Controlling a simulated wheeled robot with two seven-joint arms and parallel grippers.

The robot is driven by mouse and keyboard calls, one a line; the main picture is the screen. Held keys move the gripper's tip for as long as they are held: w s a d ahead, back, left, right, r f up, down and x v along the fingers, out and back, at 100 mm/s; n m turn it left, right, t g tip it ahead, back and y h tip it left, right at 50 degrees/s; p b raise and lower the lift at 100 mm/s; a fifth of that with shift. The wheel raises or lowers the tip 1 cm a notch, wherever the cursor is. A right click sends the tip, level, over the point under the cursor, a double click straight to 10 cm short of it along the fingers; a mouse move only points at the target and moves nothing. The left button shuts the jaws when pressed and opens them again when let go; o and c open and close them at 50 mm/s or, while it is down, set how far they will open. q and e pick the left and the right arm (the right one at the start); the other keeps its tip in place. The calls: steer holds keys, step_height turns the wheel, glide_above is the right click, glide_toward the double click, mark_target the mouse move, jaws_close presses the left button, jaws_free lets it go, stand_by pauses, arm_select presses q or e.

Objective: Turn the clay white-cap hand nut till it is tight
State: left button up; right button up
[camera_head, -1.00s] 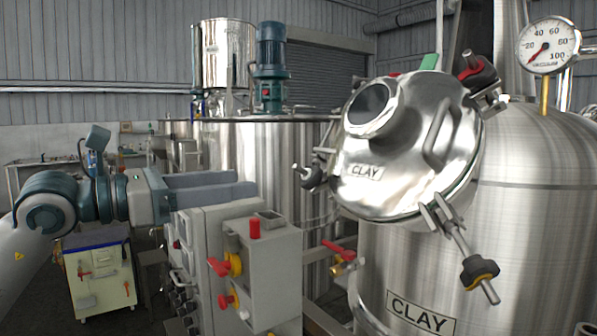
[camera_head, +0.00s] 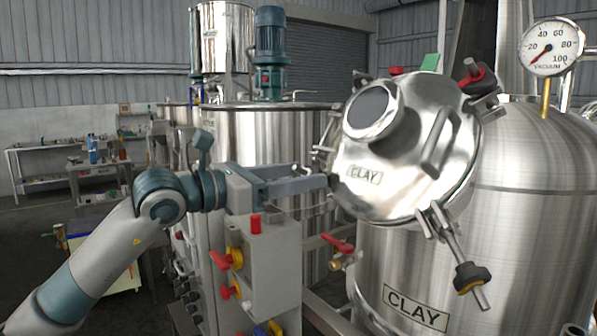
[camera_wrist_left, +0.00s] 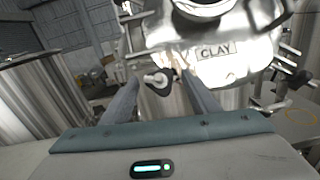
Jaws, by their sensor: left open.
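The clay tank's round steel lid (camera_head: 400,195), marked CLAY, is closed at a tilt on the CLAY tank (camera_head: 520,230). The white-cap hand nut (camera_wrist_left: 160,84) is dark with a pale end and sits at the lid's left edge. It shows between my left fingers in the left wrist view. In the head view, my left gripper (camera_head: 322,182) reaches the lid's left edge, and its fingers mostly hide the nut. My left gripper is open, its fingers on both sides of the nut; I cannot tell whether they touch it. My right gripper is out of view.
Other hand nuts on the lid are a red-marked one (camera_head: 475,73) at upper right and a yellow-marked one (camera_head: 472,277) at lower right. A grey control box (camera_head: 270,265) with red knobs stands below my left gripper. A vacuum gauge (camera_head: 551,47) is at upper right.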

arm_select(q)
steer(key=shift+w+d, duration=0.1)
steer(key=c, duration=1)
steer(key=shift+c, duration=0.2)
